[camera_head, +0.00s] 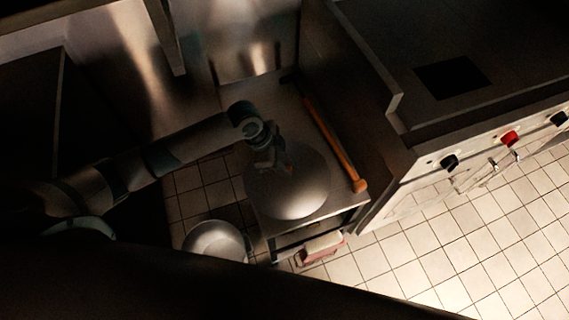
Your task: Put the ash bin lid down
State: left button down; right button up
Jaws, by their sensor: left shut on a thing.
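The ash bin lid (298,194) is a round, pale metal disc over the front part of a small metal table (283,103). My left gripper (286,168) is shut on the lid near its top middle, with the arm coming in from the left. I cannot tell whether the lid touches the tabletop or is held just above it. The ash bin (216,239) appears as a round, open metal vessel on the floor, left of the table; its lower edge is cut off by a dark shape in front. My right gripper is not in view.
A long wooden-handled tool (334,143) lies along the table's right side. A red and white item (320,246) sits low at the table's front. A range (480,150) with knobs, one red, stands at the right. Tiled floor (450,245) is clear in front.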

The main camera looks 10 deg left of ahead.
pick_arm(q)
jog(key=shift+f, duration=0.2)
jog(key=c, duration=1.5)
grip_release()
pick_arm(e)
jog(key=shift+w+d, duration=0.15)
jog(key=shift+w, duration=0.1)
